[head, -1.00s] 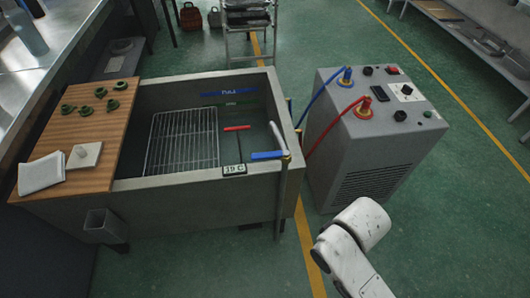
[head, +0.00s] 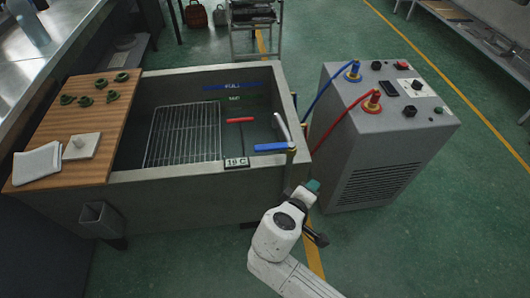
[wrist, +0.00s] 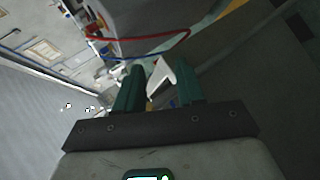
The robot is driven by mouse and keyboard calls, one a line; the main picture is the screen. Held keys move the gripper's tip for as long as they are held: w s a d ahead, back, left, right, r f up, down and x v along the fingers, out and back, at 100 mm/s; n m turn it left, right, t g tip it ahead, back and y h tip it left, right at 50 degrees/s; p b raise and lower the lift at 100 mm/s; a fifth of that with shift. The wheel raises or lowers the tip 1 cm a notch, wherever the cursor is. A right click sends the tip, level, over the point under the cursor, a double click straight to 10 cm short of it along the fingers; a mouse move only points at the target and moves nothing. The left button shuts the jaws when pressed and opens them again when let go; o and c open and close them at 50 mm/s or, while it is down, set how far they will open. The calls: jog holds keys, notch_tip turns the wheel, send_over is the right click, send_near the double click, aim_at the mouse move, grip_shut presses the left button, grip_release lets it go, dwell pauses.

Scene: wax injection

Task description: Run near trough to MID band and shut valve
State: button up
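The grey trough (head: 170,205) stands at centre left, with a blue FULL mark (head: 232,86) and a green MID mark (head: 234,99) on its far inner wall. I cannot make out the water level. A blue lever (head: 271,147) and a pale lever (head: 281,126) sit at its near right corner. A red T-handle (head: 240,120) stands inside. My gripper (head: 313,186) is just outside that corner, below the levers. In the wrist view its green fingers (wrist: 160,92) are apart, with a white lever-like piece (wrist: 163,76) showing between or beyond them; I see no grip on it.
A chiller box (head: 380,140) stands right of the trough, joined by a blue hose (head: 322,92) and a red hose (head: 338,120). A temperature display (head: 236,163) hangs on the trough's front rim. A wooden board (head: 85,125) covers the left end. Floor is free in front.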

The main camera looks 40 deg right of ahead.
aim_at(264, 151)
jog(key=w+a+r+n+t+h+b, duration=0.2)
jog(key=w+a+r+n+t+h, duration=0.25)
jog(key=w+a+t, duration=0.4)
jog(key=shift+n+g+y, duration=0.35)
jog(key=shift+g, duration=0.5)
jog(key=x, duration=0.3)
jog(key=w+x, duration=0.1)
jog(key=x, duration=0.2)
jog(key=a+p+x, duration=0.1)
jog(key=x, duration=0.3)
jog(key=shift+w+a+f, duration=0.1)
jog(key=shift+w+a, duration=0.05)
jog(key=shift+w, duration=0.15)
grip_shut()
